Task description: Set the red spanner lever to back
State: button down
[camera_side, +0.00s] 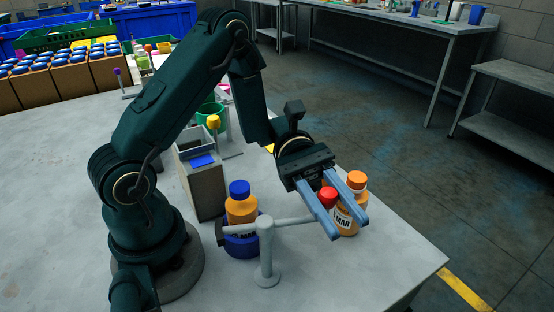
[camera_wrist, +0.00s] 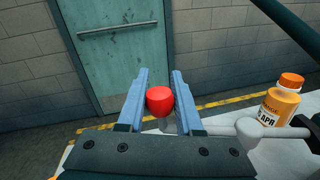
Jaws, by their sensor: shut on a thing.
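The red spanner lever has a round red knob (camera_side: 327,195) at the end of a light grey bar (camera_side: 290,220), which runs across the top of a short grey post (camera_side: 266,250) on the table. The bar's other end is dark. My gripper (camera_side: 346,226) reaches down over the knob with its two blue fingers either side of it. In the wrist view, the red knob (camera_wrist: 160,100) sits between the fingers of my gripper (camera_wrist: 160,74), and they are shut on it. The part of the bar just under the knob is partly hidden by the fingers.
An orange bottle with an orange cap (camera_side: 356,181) stands close behind the fingers. An orange bottle with a blue cap (camera_side: 239,190) sits in a blue holder left of the post. A grey box (camera_side: 204,190) stands behind it. The table's right front corner is clear.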

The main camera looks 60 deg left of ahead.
jog(key=c, duration=0.6)
grip_release()
jog(key=shift+w+a, duration=0.25)
jog(key=shift+a, duration=1.05)
jog(key=shift+w+a, duration=0.2)
jog(key=shift+a, duration=1.1)
